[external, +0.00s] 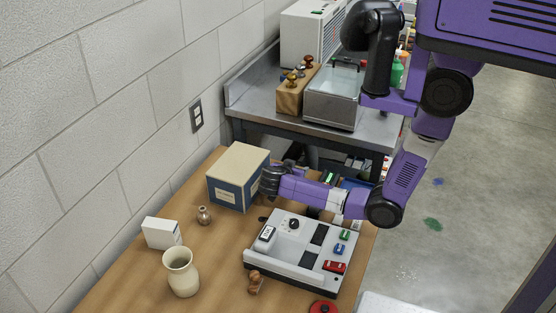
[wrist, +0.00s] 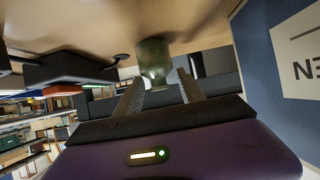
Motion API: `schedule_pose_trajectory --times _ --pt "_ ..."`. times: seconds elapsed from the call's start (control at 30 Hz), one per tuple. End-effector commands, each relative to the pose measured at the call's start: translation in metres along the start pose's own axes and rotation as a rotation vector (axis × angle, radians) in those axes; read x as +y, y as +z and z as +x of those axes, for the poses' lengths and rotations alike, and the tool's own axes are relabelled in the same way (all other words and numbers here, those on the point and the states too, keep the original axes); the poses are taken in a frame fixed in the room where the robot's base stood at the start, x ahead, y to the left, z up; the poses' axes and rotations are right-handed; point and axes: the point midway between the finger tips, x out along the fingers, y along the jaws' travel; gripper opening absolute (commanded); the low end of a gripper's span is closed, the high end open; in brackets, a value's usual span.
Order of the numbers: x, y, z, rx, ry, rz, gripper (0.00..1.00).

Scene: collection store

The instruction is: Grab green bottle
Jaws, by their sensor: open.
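A greenish, glassy bottle (wrist: 153,62) shows in the wrist view, just ahead of my gripper (wrist: 160,84). The two fingers stand apart, with the bottle's near end in front of the gap between them. It is not clear whether the fingers touch it. In the external view my gripper (external: 268,182) is low over the wooden table, at the right side of the cream and blue box. The bottle is not seen there and seems hidden by the box or the gripper.
The cream and blue box (external: 238,176) stands close beside my gripper; its blue side (wrist: 275,65) fills the right of the wrist view. A grey-white device (external: 300,250) sits in front.

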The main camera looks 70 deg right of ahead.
Motion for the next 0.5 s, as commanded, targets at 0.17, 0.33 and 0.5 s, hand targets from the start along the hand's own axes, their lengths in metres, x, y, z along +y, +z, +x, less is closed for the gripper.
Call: schedule_pose_trajectory --times 0.17,0.33,0.5 --pt "0.0 -0.001 0.02 0.0 0.002 0.0 0.46" --pt "0.0 0.0 0.025 -0.001 -0.001 0.0 0.46" --pt "0.0 0.0 0.024 -0.001 -0.001 0.0 0.36"
